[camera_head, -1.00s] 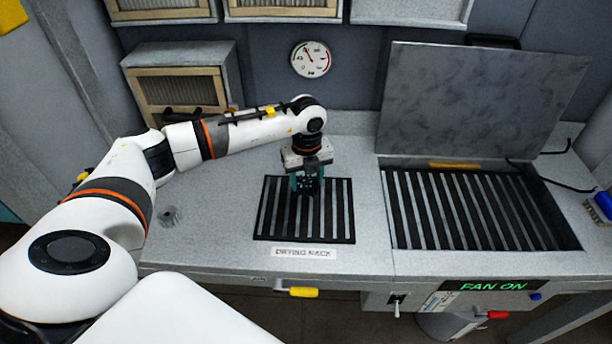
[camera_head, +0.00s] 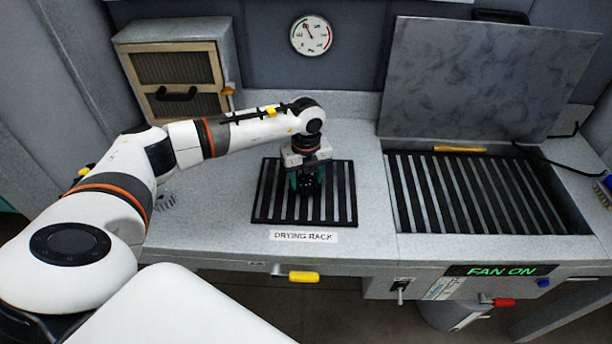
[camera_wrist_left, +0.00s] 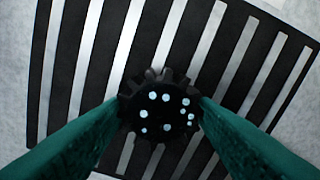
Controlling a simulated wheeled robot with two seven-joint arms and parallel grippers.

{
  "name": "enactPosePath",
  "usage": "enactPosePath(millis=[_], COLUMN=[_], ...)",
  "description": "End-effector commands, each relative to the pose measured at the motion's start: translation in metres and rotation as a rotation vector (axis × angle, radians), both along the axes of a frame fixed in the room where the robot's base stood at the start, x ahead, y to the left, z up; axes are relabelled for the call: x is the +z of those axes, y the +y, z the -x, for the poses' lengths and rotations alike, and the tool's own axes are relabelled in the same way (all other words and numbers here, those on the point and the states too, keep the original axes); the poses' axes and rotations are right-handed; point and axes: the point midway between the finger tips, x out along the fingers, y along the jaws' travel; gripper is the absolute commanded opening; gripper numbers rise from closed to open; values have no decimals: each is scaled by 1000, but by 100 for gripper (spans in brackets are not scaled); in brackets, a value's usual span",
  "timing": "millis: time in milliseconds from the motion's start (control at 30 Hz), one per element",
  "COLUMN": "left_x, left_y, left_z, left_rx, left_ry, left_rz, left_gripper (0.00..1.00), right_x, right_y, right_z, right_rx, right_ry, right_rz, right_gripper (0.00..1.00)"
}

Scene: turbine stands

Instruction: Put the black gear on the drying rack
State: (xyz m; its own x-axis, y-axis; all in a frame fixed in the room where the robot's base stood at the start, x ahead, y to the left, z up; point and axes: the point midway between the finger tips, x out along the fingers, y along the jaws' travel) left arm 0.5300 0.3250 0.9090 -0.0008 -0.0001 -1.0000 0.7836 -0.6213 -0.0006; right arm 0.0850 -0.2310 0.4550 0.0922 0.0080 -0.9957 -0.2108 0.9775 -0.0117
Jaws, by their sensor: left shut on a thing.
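The black gear (camera_wrist_left: 160,105) is round and toothed, with several light holes in its face. In the left wrist view it sits between the two green fingers of my left gripper (camera_wrist_left: 160,112), which are shut on it. The drying rack (camera_head: 262,205) is a black slatted grid on the counter, with a "DRYING RACK" label at its front. In the head view my left gripper (camera_head: 307,182) is over the middle of the rack with the gear (camera_head: 309,184). I cannot tell whether the gear touches the slats. My right gripper is not in view.
A grey gear-like part (camera_head: 166,201) lies on the counter left of the rack, beside my arm. A larger slatted bay (camera_head: 480,200) with a raised lid (camera_head: 480,80) is at the right. A small cabinet (camera_head: 178,75) stands at the back left.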

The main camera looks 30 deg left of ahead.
Motion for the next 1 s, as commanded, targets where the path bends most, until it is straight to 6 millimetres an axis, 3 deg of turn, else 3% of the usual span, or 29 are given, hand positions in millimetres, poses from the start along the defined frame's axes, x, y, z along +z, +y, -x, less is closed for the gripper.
enactPosePath(millis=[367,400,533,733,800,1000], left_x=[-6,-6,-6,-6,-7,-7], left_y=[0,0,0,0,0,0], left_z=[0,-1,0,0,0,0], left_rx=[0,0,0,0,0,0], left_ry=[-2,-2,-1,-1,1,1], left_rz=[0,0,0,1,0,-1], left_gripper=[6,56,78,78,86,86], right_x=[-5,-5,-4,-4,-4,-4], right_y=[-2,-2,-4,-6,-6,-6], right_z=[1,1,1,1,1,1], right_rx=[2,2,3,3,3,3], right_ry=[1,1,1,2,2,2], right_rz=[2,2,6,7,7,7], right_gripper=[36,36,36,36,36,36])
